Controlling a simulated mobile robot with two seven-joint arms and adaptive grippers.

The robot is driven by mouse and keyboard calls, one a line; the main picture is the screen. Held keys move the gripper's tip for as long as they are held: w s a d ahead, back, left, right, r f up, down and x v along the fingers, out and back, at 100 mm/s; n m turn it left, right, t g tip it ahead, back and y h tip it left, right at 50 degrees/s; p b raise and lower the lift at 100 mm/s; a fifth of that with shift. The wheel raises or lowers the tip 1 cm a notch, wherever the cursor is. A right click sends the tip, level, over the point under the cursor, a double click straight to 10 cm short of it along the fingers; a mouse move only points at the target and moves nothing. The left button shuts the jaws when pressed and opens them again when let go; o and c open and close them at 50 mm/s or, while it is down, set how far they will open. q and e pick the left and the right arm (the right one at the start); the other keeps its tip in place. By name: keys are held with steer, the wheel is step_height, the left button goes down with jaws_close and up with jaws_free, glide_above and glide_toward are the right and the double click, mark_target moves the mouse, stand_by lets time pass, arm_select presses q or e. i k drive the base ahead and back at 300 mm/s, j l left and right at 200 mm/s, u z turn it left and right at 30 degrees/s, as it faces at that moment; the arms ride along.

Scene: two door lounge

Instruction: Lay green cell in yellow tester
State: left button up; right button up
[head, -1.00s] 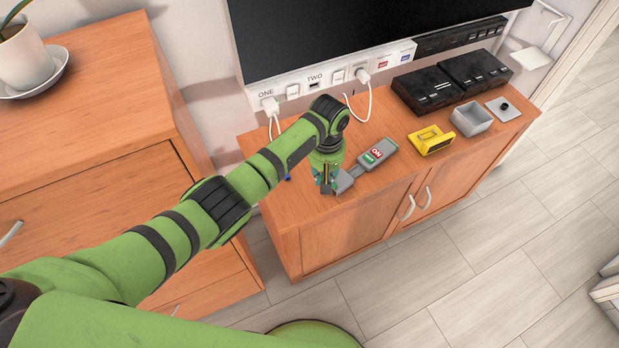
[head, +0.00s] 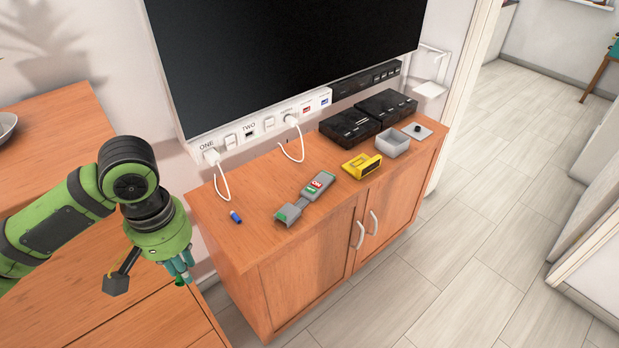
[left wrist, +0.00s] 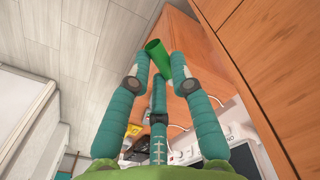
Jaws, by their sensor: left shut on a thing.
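My left gripper (head: 180,268) is shut on a green cell (left wrist: 158,58), a small green cylinder held between the fingertips in the left wrist view. In the head view only a dark green bit of the cell shows below the fingers. The gripper hangs left of the low cabinet, in front of the wooden drawers. The yellow tester (head: 355,172) stands on the cabinet top, near its front edge, well to the right of the gripper. My right gripper is in neither view.
On the cabinet top (head: 245,250) lie a blue cell (head: 235,217) and a grey device (head: 308,193) with red and green labels. Right of the tester are a grey open box (head: 393,146), black boxes (head: 350,125) and a plate with a black knob (head: 416,131). White cables hang behind.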

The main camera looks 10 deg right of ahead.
mark_target(360, 166)
steer(key=i+l+z, duration=0.1)
steer(key=l, duration=0.3)
steer(key=i+l+z, duration=0.1)
steer(key=i+l, duration=0.25)
steer(key=i+l+z, duration=0.1)
steer(key=i+l, duration=0.15)
steer(key=l, duration=0.15)
steer(key=i+j+z, duration=0.15)
steer(key=i, duration=0.3)
steer(key=i+j+z, duration=0.15)
steer(key=i, duration=0.25)
